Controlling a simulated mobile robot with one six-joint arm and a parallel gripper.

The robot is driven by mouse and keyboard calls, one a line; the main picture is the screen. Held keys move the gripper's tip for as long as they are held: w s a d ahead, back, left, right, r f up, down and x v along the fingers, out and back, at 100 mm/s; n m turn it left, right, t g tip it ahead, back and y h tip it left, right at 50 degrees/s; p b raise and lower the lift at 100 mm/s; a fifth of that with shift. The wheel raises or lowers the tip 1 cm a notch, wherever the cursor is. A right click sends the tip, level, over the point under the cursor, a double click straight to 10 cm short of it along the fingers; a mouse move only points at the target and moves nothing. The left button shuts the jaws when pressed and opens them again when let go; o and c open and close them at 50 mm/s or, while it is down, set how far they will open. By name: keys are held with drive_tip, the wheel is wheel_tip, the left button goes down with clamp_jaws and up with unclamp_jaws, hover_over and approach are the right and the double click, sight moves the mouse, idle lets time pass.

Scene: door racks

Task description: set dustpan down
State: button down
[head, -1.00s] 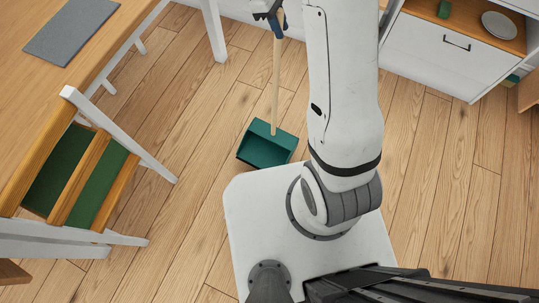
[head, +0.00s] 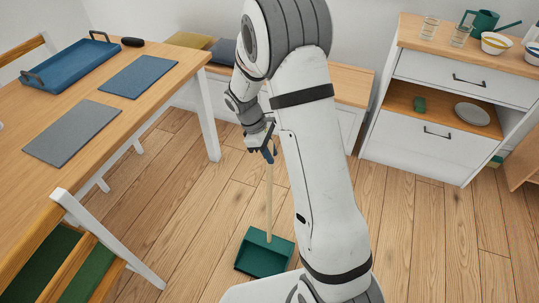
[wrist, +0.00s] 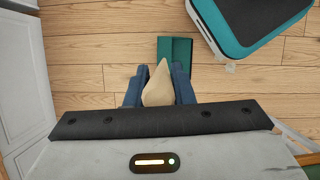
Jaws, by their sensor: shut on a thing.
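The dustpan has a green pan (head: 264,252) and a long wooden handle (head: 269,205) that stands nearly upright. The pan is low, at or just above the wooden floor; I cannot tell if it touches.
A wooden table (head: 130,112) with a blue tray (head: 72,66) and mats stands at the left. A chair (head: 105,235) is at lower left. A low bench (head: 350,88) lines the back wall. A white cabinet (head: 425,140) stands at the right.

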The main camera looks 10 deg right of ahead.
drive_tip(key=shift+f, duration=0.45)
drive_tip(key=shift+f, duration=0.15)
drive_tip(key=c, duration=1.3)
unclamp_jaws()
drive_tip(key=shift+o, duration=0.2)
drive_tip(key=v, duration=1.1)
drive_tip(key=s+d+r+m+t+y, duration=0.25)
drive_tip(key=s+r+m, duration=0.25)
drive_tip(key=s+r, duration=0.45)
drive_tip(key=s+d+r+m+t+y, duration=0.1)
drive_tip(key=s+m, duration=0.5)
drive_tip(key=s, duration=0.7)
drive_tip(key=shift+s+m+t+p, duration=0.35)
drive_tip(key=shift+m+t, duration=0.05)
drive_tip(key=shift+t, duration=0.25)
